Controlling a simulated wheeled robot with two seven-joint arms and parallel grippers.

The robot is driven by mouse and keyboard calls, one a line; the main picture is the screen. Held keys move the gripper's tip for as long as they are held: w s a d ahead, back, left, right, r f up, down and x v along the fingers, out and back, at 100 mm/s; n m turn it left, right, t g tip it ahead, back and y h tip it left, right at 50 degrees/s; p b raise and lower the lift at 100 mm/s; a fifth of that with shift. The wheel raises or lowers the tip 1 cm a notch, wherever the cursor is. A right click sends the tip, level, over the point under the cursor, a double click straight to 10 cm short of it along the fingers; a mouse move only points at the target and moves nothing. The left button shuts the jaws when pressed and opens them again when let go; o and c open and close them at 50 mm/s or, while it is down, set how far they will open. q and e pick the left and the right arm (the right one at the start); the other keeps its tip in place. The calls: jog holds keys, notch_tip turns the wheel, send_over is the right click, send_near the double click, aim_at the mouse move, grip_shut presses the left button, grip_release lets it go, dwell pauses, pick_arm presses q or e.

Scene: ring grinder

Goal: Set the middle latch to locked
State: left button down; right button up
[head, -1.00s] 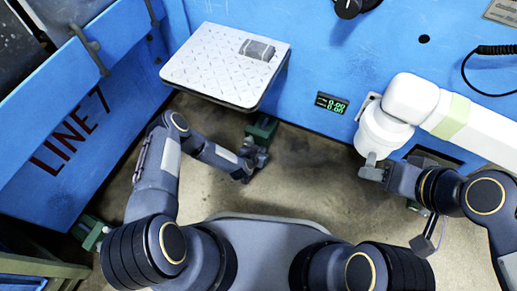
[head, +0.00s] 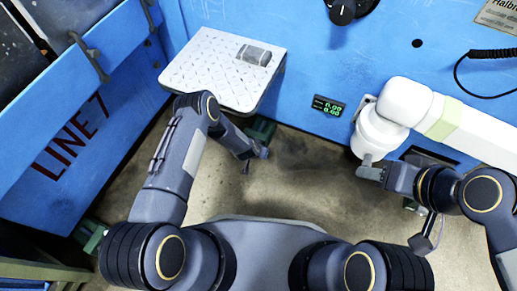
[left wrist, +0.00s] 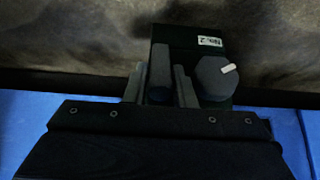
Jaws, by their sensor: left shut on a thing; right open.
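A dark green latch block (head: 263,128) sits low at the blue wall, partly hidden under the plate shelf. It also shows in the left wrist view, with a small white label (left wrist: 210,42) that seems to carry a 2. A dark upright bar (left wrist: 160,75) and a dark grey knob (left wrist: 216,78) with a white mark stand on it. My left gripper (left wrist: 159,88) is shut on the bar, its fingers on either side; the knob is just right of them. I cannot tell the latch's setting. My right gripper (head: 370,172) is open, by the white machine head's lower tab (head: 366,159).
A pale tread-plate shelf (head: 215,60) juts out above the left forearm. A white cylinder arm (head: 440,112) stands at the right. Blue panels marked LINE 7 (head: 70,145) close the left side. A green display (head: 328,106) is on the wall. Bare floor (head: 300,185) lies between the arms.

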pick_arm(q)
jog(key=c, duration=1.2)
grip_release()
jog(key=shift+c, duration=0.2)
jog(key=shift+s+a+f, duration=0.1)
jog(key=shift+a, duration=0.05)
